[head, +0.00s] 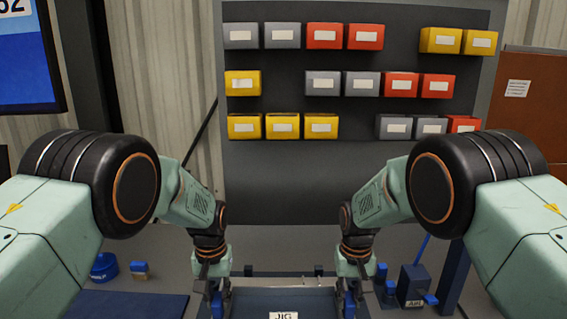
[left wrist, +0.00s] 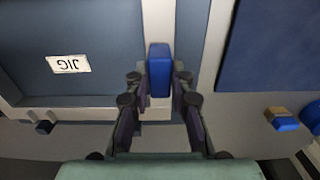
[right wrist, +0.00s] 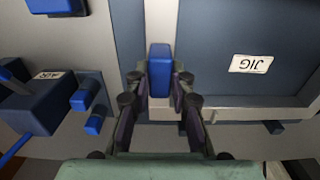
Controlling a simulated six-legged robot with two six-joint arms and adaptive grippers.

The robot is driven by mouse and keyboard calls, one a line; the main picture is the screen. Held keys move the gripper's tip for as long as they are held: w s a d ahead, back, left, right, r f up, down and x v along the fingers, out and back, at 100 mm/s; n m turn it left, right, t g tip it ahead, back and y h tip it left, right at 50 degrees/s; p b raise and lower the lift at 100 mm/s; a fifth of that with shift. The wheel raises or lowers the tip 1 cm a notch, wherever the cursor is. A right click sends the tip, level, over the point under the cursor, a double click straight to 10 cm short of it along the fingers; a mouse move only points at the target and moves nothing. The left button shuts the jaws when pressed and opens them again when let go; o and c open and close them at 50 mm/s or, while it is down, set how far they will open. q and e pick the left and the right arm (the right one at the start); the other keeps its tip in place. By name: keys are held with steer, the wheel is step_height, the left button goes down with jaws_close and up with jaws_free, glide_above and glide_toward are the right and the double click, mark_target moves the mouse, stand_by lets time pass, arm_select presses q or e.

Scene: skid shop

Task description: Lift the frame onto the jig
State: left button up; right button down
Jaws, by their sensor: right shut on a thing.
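A pale grey frame shows along the edge of the dark blue jig in the left wrist view (left wrist: 157,20) and the right wrist view (right wrist: 160,18). It has a blue grip on each side, (left wrist: 160,70) and (right wrist: 160,72). The jig (head: 250,303), with a white JIG label, lies low at the middle in the head view. My left gripper (head: 216,300) has its fingers against the left blue grip. My right gripper (head: 352,300) is shut on the right one. I cannot tell whether the frame touches the jig.
A dark blue block with a white label (head: 411,284) and small blue parts stand right of the jig. A blue round container (head: 104,266), a small brush-like piece (head: 140,270) and a dark blue mat (head: 130,304) are at left. A bin rack (head: 290,185) stands behind.

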arm_select(q)
steer(key=o, duration=0.6)
steer(key=shift+s+r, duration=0.15)
steer(key=shift+c, duration=0.2)
arm_select(e)
steer(key=shift+s+r, duration=0.1)
steer(key=shift+r, duration=0.05)
arm_select(q)
steer(key=shift+o, duration=0.2)
arm_select(e)
steer(key=c, duration=1.2)
jaws_free()
steer(key=shift+o, duration=0.6)
steer(key=shift+o, duration=0.2)
